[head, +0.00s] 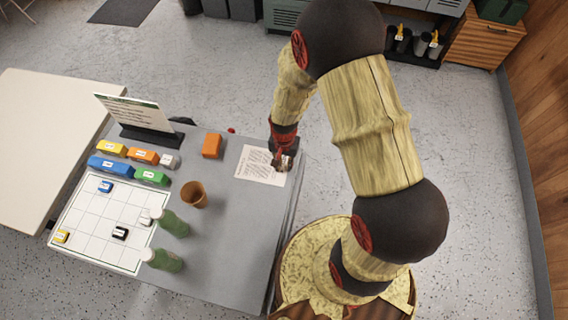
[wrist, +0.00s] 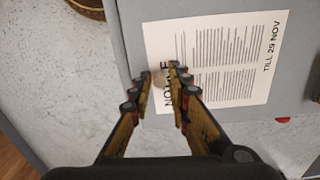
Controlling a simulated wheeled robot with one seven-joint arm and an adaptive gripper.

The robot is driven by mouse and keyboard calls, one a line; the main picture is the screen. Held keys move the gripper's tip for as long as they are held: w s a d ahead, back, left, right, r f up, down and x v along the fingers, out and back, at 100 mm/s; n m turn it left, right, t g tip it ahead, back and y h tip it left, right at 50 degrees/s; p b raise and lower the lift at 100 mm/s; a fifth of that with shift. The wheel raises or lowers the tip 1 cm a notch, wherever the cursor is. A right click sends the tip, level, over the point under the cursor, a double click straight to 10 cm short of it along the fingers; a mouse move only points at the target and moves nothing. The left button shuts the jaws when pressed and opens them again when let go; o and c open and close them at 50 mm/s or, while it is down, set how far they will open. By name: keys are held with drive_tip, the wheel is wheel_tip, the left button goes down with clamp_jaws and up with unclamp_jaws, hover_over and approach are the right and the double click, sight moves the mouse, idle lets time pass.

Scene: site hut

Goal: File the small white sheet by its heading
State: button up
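The small white sheet (head: 258,168) lies flat on the grey table near its right edge. In the wrist view the sheet (wrist: 225,50) carries two blocks of print, "TILL 29 NOV" at its right side, and a large heading starting "NO" at its left side, partly hidden by a finger. My gripper (head: 284,163) is low over the sheet's right end. In the wrist view my gripper's fingertips (wrist: 160,70) stand a little apart at the heading edge, with a small pale tan thing (wrist: 159,77) between them. I cannot tell whether they press on it.
An orange block (head: 212,146), a brown cup (head: 194,195) and two green bottles (head: 163,260) stand left of the sheet. Beyond are labelled coloured blocks (head: 110,167), a white grid board (head: 85,235) with small blocks, and an upright sign (head: 135,112). Grey table between cup and sheet is clear.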

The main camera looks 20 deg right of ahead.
drive_tip(key=shift+o, duration=1)
drive_tip(key=r+p, duration=0.1)
drive_tip(key=r, duration=0.3)
drive_tip(key=r+p, duration=0.1)
drive_tip(key=r, duration=0.3)
drive_tip(key=shift+s+a, duration=0.1)
drive_tip(key=shift+s, duration=0.1)
wheel_tip(320, 180, up, 20)
drive_tip(key=s+n+t, duration=0.1)
drive_tip(key=n+t, duration=0.2)
drive_tip(key=s+r+n+t, duration=0.2)
drive_tip(key=s+r+n, duration=0.2)
drive_tip(key=s+r, duration=0.8)
wheel_tip(320, 180, up, 2)
drive_tip(key=shift+s+r+n+t, duration=0.15)
drive_tip(key=shift+r+n+t, duration=0.15)
drive_tip(key=shift+n, duration=0.1)
drive_tip(key=shift+a, duration=0.1)
